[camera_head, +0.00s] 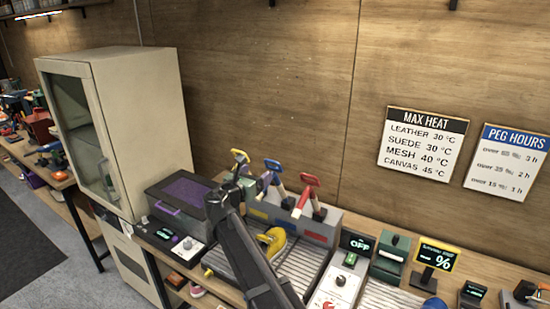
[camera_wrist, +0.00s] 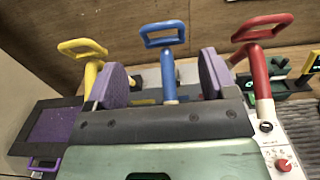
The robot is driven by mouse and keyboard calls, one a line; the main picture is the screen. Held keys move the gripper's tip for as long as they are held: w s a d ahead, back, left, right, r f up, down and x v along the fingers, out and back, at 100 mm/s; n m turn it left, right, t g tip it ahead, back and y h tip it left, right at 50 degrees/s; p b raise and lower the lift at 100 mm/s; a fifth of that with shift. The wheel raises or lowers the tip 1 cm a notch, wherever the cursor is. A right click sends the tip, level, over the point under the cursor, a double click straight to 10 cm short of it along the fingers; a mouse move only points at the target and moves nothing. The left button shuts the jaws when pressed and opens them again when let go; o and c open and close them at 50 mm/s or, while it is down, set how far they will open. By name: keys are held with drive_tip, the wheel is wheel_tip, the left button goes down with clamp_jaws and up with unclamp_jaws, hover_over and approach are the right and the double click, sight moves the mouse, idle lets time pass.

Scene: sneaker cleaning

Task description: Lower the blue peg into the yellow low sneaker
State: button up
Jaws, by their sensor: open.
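The blue peg (camera_head: 272,167) stands upright in the middle of a grey rack (camera_head: 329,223), with a loop handle on top. In the wrist view, the blue peg (camera_wrist: 168,75) shows between the two purple finger pads of my gripper (camera_wrist: 163,75). The pads are wide apart, with visible gaps on both sides of the peg. In the head view, my dark arm reaches up to the rack and hides part of it. The yellow low sneaker (camera_head: 273,241) lies in front of the rack, partly hidden by my arm. Its opening cannot be made out.
A yellow peg (camera_head: 240,156) stands left of the blue one and a red peg (camera_head: 309,182) right of it. A purple-topped box (camera_head: 183,190) and a tall cabinet (camera_head: 135,110) stand to the left. Dials and a percent sign (camera_head: 437,254) stand to the right.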

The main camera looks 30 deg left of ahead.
sight(272, 162)
drive_tip(key=w, duration=0.9)
drive_tip(key=shift+w+a, duration=0.2)
drive_tip(key=shift+w, duration=0.1)
drive_tip(key=shift+c, duration=0.4)
